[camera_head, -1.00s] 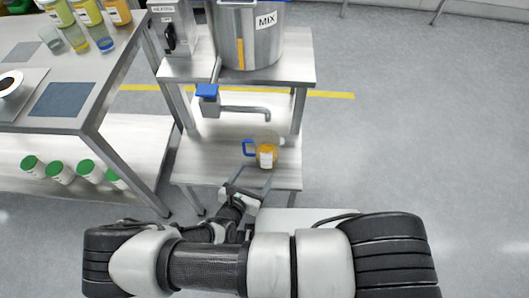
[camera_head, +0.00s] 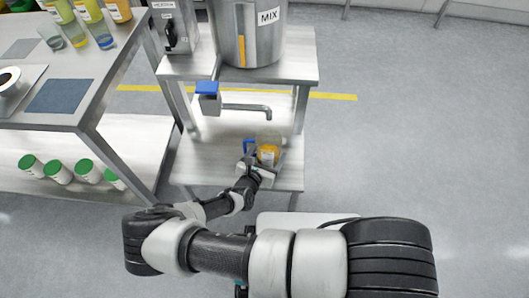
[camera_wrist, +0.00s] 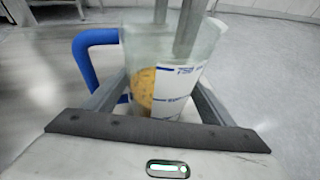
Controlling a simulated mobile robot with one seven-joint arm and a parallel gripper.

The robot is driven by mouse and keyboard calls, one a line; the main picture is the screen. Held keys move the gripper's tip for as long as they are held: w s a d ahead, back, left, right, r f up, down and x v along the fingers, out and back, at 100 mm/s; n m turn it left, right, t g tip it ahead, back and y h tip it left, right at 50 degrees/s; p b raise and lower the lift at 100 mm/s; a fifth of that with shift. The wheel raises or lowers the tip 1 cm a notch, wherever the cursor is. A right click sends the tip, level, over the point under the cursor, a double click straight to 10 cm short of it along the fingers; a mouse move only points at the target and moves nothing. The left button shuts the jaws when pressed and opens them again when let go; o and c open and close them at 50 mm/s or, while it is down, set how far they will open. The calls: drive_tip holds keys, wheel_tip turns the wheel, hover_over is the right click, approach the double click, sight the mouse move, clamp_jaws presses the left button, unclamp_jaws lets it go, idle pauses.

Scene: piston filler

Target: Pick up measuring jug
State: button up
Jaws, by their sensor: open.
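The measuring jug (camera_head: 268,153) stands on the lower shelf, below the filler spout. It is clear, with orange contents, a white label and a blue handle on its left. In the wrist view the jug (camera_wrist: 165,70) is upright, with the handle (camera_wrist: 88,55) at its left. My gripper (camera_head: 262,165) is at the front of the jug. In the wrist view the fingers (camera_wrist: 158,95) are spread, one on each side of the jug's body. I cannot tell whether either finger touches it.
The filler's spout (camera_head: 250,107) with a blue valve handle hangs above and behind the jug. A steel tank (camera_head: 250,45) marked MIX stands on the upper shelf (camera_head: 300,70). A bench (camera_head: 75,118) at left holds several jars. The floor at right is clear.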

drive_tip(key=shift+c, duration=0.3)
drive_tip(key=c, duration=1.1)
drive_tip(key=shift+r, duration=0.1)
drive_tip(key=shift+c, duration=0.5)
drive_tip(key=shift+r, duration=0.1)
